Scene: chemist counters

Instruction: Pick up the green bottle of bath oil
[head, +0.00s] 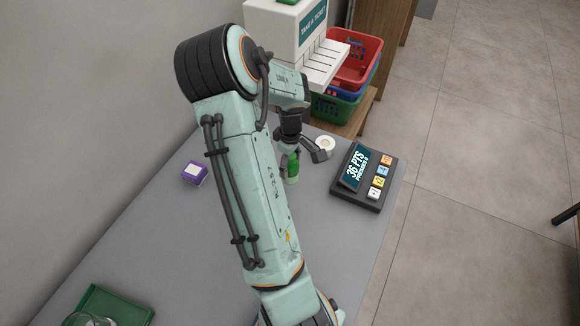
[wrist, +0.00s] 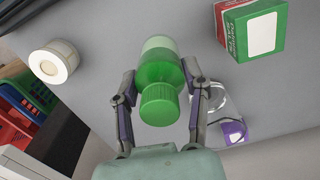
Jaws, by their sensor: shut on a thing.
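The green bottle of bath oil (wrist: 160,75) stands between the fingers of my gripper (wrist: 158,103) in the wrist view, its ribbed green cap toward the camera. The fingers are shut on it from both sides. In the head view the bottle (head: 292,170) shows as a green shape under my gripper (head: 303,150), partly hidden by my arm. It is at or close to the grey counter (head: 340,240); I cannot tell whether it is clear of the surface.
A white roll (head: 325,146) stands near the bottle. A keypad display (head: 365,178) is to the right. A purple box (head: 195,173) lies left. A green tray (head: 110,303) is at the lower left. Stacked baskets (head: 355,62) and a white ticket dispenser (head: 275,30) stand behind.

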